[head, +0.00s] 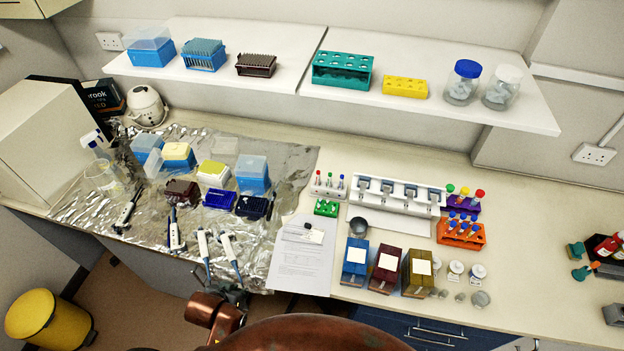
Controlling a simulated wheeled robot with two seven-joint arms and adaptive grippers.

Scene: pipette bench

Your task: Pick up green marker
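A small white holder (327,190) stands on the bench left of the pipette stand, with three small upright marker-like items in it. My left gripper (238,296) is low at the bench's front edge, in front of the foil and well apart from the holder. Its fingers are small and dark here, so its opening is unclear. My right gripper is not in view.
A green rack (326,208) sits just in front of the holder. Pipettes (230,250) lie on the foil near my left gripper. A paper sheet (300,265), a pipette stand (398,193) and several boxes surround the middle. The shelf (290,80) overhangs the back.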

